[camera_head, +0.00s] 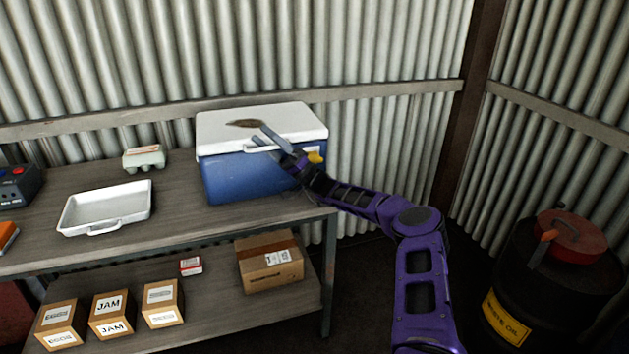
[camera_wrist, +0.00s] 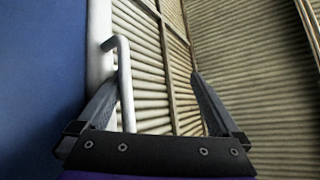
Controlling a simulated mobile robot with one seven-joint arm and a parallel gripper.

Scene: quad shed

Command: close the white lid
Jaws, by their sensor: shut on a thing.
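The white lid (camera_head: 225,137) lies across the top of the blue cooler box (camera_head: 235,178) on the right end of the bench. It looks level, and I see no clear gap along its front edge. My gripper (camera_head: 258,133) reaches in from the right to the lid's front edge, with its fingers around the pale handle bar there. In the wrist view the handle (camera_wrist: 125,82) stands beside the left finger of my gripper (camera_wrist: 152,78), and the blue box side (camera_wrist: 40,80) fills the left. The exact contact is hard to see.
A white tray (camera_head: 105,232) and an egg carton (camera_head: 144,163) stand left on the bench. A cardboard box (camera_head: 270,272) is on the lower shelf. A black oil drum (camera_head: 500,290) stands right.

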